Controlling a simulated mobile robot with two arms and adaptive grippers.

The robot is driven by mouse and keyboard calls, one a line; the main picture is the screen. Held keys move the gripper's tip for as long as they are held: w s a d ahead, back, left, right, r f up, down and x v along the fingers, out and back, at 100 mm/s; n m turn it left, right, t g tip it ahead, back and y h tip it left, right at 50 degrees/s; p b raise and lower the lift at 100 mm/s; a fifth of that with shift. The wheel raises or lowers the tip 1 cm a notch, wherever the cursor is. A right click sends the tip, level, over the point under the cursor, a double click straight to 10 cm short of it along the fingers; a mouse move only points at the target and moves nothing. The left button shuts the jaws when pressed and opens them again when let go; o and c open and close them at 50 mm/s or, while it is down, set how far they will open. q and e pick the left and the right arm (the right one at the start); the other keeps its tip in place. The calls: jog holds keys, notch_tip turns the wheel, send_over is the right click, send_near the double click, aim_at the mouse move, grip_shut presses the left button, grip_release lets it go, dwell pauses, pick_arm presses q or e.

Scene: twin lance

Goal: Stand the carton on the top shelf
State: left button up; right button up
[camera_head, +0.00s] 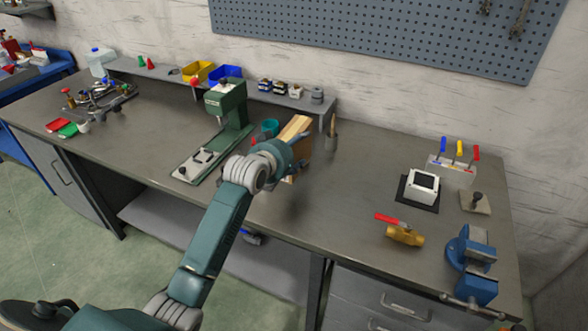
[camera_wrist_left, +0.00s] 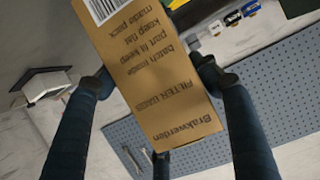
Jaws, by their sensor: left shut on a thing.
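The carton is a brown cardboard box (camera_head: 297,127) with dark printing, partly hidden behind my left gripper in the head view. My left gripper (camera_head: 299,152) is shut on it and holds it over the bench, in front of the right end of a raised grey shelf (camera_head: 302,105). In the left wrist view the carton (camera_wrist_left: 155,75) sits between the fingers, with its printed face and part of a barcode showing. The printing reads upside down there. Whether the carton touches the bench is hidden. My right gripper is not in view.
The raised shelf carries a yellow bin (camera_head: 198,71), a blue bin (camera_head: 226,76) and several small items.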

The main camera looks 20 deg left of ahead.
pick_arm(q)
notch_tip(320, 180, down, 9)
jog(key=shift+w+p, duration=0.1)
jog(key=shift+p, duration=0.25)
jog(key=shift+f, duration=0.1)
jog(key=o, duration=1.5)
jog(key=shift+f, duration=0.1)
jog(key=shift+c, duration=0.2)
